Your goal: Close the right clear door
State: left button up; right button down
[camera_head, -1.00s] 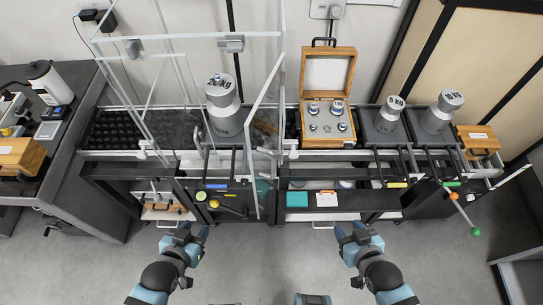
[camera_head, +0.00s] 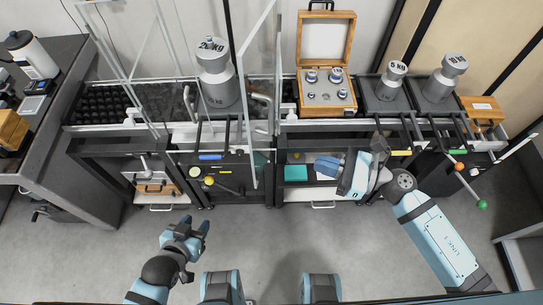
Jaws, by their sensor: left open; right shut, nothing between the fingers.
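The right clear door (camera_head: 257,97) is a transparent panel with a pale frame. It stands open, swung out toward me from the weighing cabinet, and its lower edge hangs in front of the table. The other clear door panel (camera_head: 122,75) also stands out at the left of the cabinet. My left gripper (camera_head: 200,232) is open and empty, low and in front of the table, away from both doors.
A 20 kg weight (camera_head: 216,80) stands inside the cabinet. A wooden weight box (camera_head: 327,108) with its lid up, a 5 kg weight (camera_head: 390,82) and a 10 kg weight (camera_head: 442,80) stand right of it. A bottle (camera_head: 35,55) is far left. The floor in front is clear.

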aim_at(254, 146)
jog(key=p+x, duration=0.4)
jog(key=x, duration=0.8)
jog(key=shift+w+a, duration=0.1)
jog(key=shift+a, duration=0.3)
jog(key=shift+w+a, duration=0.2)
jog(key=shift+a, duration=0.35)
jog(key=shift+f, duration=0.1)
